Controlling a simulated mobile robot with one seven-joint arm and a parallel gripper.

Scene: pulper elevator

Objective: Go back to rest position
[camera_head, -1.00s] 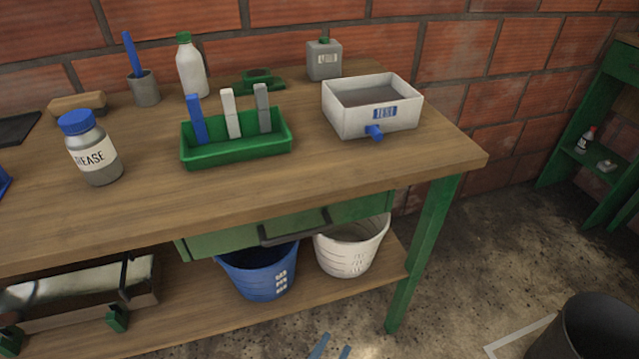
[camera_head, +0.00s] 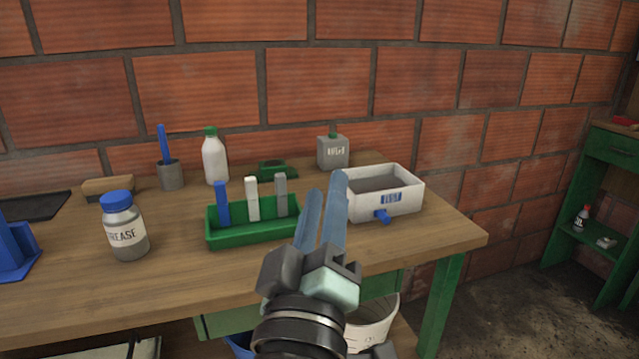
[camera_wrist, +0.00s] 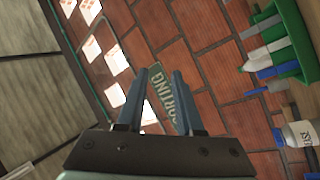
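My gripper (camera_head: 326,185) rises into the head view from the bottom, in front of the workbench (camera_head: 440,235). Its two blue-grey fingers point up and away, with a gap between them and nothing seen held. In the wrist view the gripper (camera_wrist: 158,75) also shows its fingers apart. A sign with lettering (camera_wrist: 166,95) appears between them, seemingly on the brick wall beyond. In the head view the fingers overlap the area between the green tray (camera_head: 255,233) and the white box (camera_head: 400,206).
The bench holds a grease jar (camera_head: 124,230), a white bottle (camera_head: 214,160), a grey can (camera_head: 333,153) and a brush in a cup (camera_head: 171,175). A brick wall (camera_head: 250,90) stands behind. A green shelf (camera_head: 575,205) is at right.

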